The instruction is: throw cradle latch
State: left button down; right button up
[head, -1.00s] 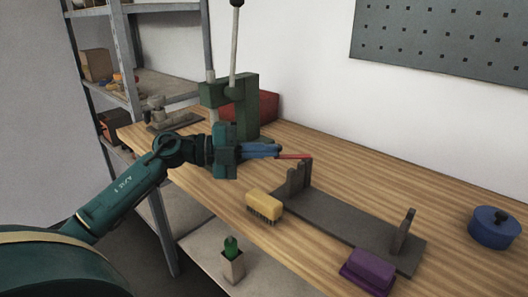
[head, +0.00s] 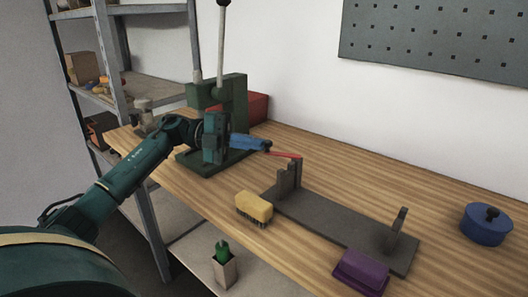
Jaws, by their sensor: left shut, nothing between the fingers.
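The cradle is a long dark grey base (head: 338,222) lying on the bench, with an upright at each end. Its red latch lever (head: 285,155) sits at the top of the left upright (head: 288,180) and points left, roughly level. My left gripper (head: 267,147) comes in from the left with its blue fingers shut and empty. The fingertips are at the free end of the red lever. I cannot tell whether they touch it. My right gripper is not in view.
A yellow brush (head: 254,208) lies left of the cradle, and a purple block (head: 361,272) lies in front of it. A blue lidded pot (head: 486,224) stands at the right. A green lever press (head: 233,100) stands behind my left gripper. The bench behind the cradle is clear.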

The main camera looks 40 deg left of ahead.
pick_arm(q)
jog(key=shift+w+a, duration=0.3)
jog(key=shift+w, duration=0.25)
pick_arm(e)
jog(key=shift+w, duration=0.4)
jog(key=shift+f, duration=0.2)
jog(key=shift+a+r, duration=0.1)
